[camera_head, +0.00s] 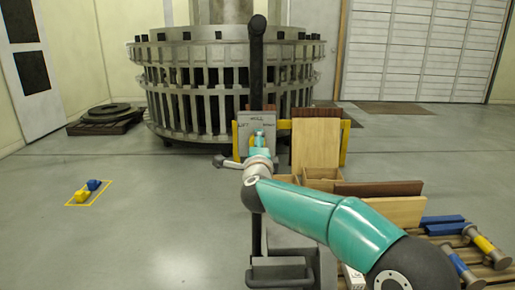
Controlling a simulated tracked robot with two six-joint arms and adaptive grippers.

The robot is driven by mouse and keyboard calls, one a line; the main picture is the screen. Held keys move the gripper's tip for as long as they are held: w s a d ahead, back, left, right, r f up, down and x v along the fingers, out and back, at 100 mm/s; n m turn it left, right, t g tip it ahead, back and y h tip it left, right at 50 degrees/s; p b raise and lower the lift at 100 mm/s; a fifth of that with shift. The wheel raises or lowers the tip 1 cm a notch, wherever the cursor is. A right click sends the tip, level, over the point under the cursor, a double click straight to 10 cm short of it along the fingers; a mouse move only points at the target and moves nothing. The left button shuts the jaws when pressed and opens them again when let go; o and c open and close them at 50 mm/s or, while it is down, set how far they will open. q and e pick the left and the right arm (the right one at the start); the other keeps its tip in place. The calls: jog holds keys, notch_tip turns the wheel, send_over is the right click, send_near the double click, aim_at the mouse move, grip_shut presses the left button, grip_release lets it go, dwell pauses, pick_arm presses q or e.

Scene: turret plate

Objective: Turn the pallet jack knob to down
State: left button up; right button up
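The pallet jack shows in the head view as an upright black post (257,70) above a dark base (281,270). A grey label plate (243,128) stands across the post, with HOLD at its top, LIFT at the left and a partly readable word at the right. The knob cannot be made out clearly; my teal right arm covers the plate's lower middle. My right gripper (259,139) is in front of the plate, small and mostly hidden by my wrist. Whether it touches the knob or is open cannot be told. My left gripper is out of view.
A wooden board (316,143) and yellow posts (346,138) stand right of the plate. Boards and blue and yellow parts (481,243) lie at the lower right. A large slatted ring (190,90) stands behind. The floor at left is mostly clear, with a small yellow-blue object (86,192).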

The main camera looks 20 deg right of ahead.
jog(key=shift+s+r, duration=0.1)
jog(key=shift+r, duration=0.05)
jog(key=v, duration=1.1)
jog(key=shift+s, duration=0.35)
jog(key=shift+a, duration=0.15)
